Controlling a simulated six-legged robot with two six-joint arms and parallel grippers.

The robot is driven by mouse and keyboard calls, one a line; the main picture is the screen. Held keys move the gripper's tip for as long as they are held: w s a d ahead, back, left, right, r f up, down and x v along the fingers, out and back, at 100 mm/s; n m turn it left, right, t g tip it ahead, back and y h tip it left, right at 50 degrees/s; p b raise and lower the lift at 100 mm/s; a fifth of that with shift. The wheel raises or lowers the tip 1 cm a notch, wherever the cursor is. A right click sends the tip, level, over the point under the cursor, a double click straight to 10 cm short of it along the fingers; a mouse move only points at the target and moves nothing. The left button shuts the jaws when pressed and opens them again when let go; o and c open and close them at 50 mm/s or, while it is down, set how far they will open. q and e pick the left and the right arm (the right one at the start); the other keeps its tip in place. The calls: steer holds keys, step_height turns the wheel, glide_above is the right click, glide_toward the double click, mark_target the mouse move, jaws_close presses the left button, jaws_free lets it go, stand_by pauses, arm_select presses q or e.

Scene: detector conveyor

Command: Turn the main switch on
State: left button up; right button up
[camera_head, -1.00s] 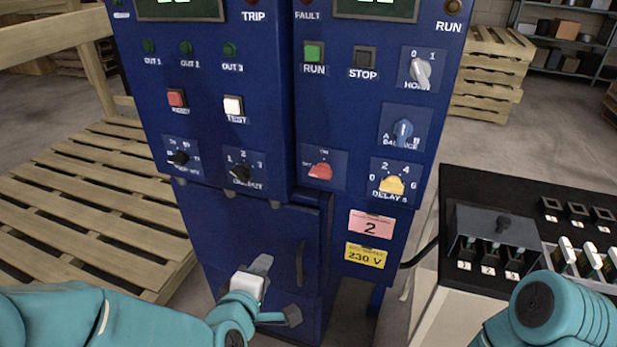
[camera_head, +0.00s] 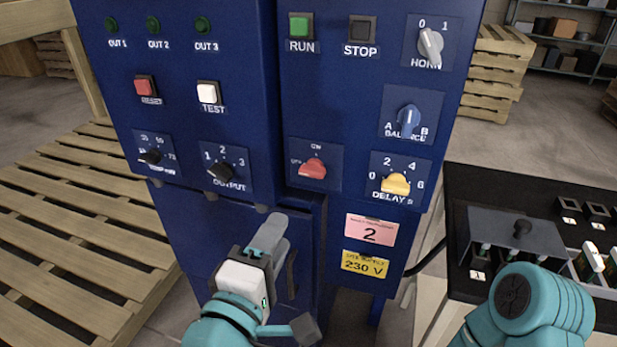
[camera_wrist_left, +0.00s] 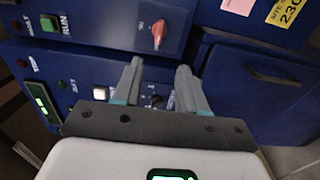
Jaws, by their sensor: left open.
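The main switch, a red rotary knob (camera_head: 313,168), is on a blue cabinet panel, with "ON" above it and a small mark, hard to read, at its left. Its handle lies roughly crosswise. It also shows in the left wrist view (camera_wrist_left: 158,34), beyond my fingertips. My left gripper (camera_head: 287,282) is open and empty, below and left of the knob, in front of the lower cabinet. Its two spread fingers show in the left wrist view (camera_wrist_left: 159,68), apart from the knob. Of my right arm, a teal link shows at the lower right; its gripper is out of view.
Near the red knob are a yellow delay knob (camera_head: 396,183), a blue balance knob (camera_head: 408,121) and a black output knob (camera_head: 221,171). A black control desk (camera_head: 457,205) stands at the right. A wooden pallet (camera_head: 70,240) lies at the left.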

mark_target(311, 176)
arm_select(q)
steer(key=p+x, duration=0.7)
steer(key=x, duration=0.8)
steer(key=shift+w+d+p, duration=0.1)
steer(key=shift+w+p, duration=0.25)
steer(key=shift+w, duration=0.05)
steer(key=c, duration=0.7)
